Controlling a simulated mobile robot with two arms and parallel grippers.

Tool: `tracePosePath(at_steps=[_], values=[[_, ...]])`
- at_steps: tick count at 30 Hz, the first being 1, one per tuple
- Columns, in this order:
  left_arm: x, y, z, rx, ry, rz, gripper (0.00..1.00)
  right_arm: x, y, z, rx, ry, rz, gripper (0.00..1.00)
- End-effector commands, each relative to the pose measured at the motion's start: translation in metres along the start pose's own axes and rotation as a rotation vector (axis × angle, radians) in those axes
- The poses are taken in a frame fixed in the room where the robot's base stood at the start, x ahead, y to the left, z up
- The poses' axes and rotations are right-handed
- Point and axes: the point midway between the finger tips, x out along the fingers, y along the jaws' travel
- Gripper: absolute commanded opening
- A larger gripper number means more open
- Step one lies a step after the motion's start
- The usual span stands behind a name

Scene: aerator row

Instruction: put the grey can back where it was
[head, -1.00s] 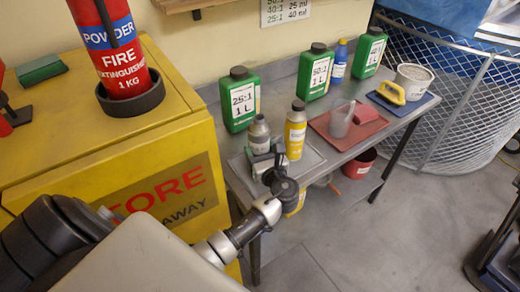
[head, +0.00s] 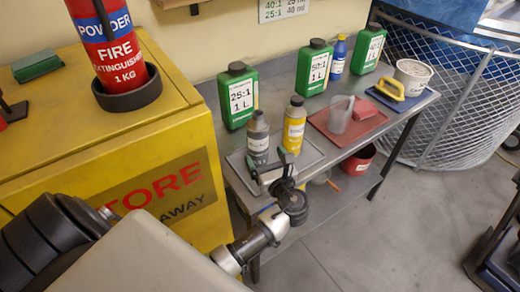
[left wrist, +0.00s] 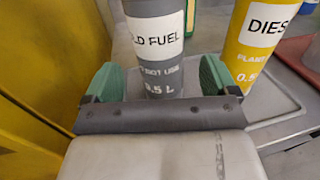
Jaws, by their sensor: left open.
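The grey can (head: 258,143) stands upright on the grey tray (head: 312,158), at its left part. In the left wrist view the can (left wrist: 157,50) carries a white label reading "...LD FUEL". My left gripper (head: 268,178) is open in front of the can. In the left wrist view its green fingertips (left wrist: 159,82) are spread to either side of the can's lower part. Whether they touch it I cannot tell; a gap shows on the right. My right gripper is not in view.
A yellow diesel bottle (head: 294,125) stands close right of the can. Green jugs (head: 239,97) line the wall side. A red mat (head: 348,138) with a clear jug (head: 339,114) lies farther right. The yellow cabinet (head: 110,130) stands left of the bench.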

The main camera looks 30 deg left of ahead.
Motion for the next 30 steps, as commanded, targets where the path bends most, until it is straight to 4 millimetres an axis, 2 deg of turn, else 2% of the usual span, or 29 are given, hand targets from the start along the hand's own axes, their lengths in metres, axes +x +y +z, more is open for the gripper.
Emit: tracePosePath(at_steps=[1,6,12,30], values=[[-0.013,0.000,-0.003,-0.002,0.004,-0.001,0.88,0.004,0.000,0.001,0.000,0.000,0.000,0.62],[-0.046,0.000,-0.002,-0.001,0.003,0.000,0.88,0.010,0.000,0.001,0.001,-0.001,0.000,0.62],[-0.066,0.000,-0.001,-0.001,0.001,0.001,0.88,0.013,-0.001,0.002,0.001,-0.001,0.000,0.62],[-0.069,0.000,0.000,0.000,-0.001,0.001,0.88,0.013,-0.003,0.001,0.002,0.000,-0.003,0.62]])
